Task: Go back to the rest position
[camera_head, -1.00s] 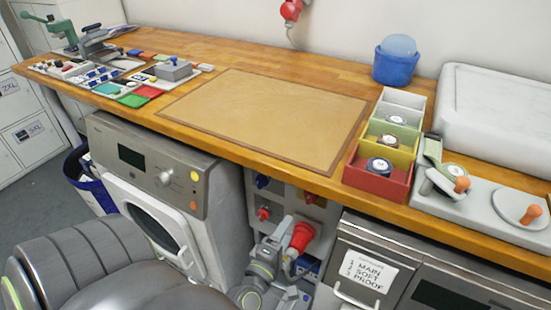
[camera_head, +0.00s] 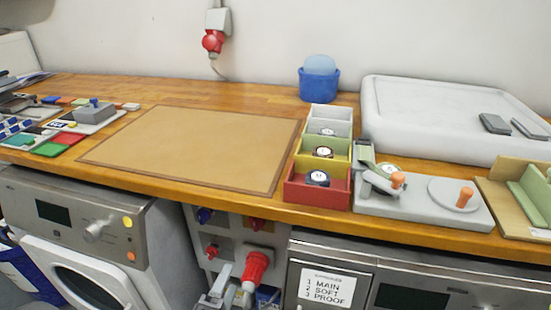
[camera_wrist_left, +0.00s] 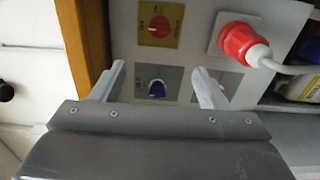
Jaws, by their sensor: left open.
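My left gripper (camera_head: 222,285) shows at the bottom edge of the head view, below the worktop and in front of the socket panel. Most of its arm is cut off by the frame. In the left wrist view the gripper (camera_wrist_left: 160,84) has its two fingers well apart with nothing between them. Behind them is the grey panel with a blue switch (camera_wrist_left: 156,88) and a red knob on a yellow plate (camera_wrist_left: 160,27). My right gripper is in neither current view.
A red plug (camera_head: 256,266) sticks out of the panel near my left gripper. The wooden worktop's front edge (camera_head: 235,206) runs above. A bare tan mat (camera_head: 190,145) lies on it, with stacked coloured bins (camera_head: 318,192) to its right. A washing machine (camera_head: 85,225) stands at lower left.

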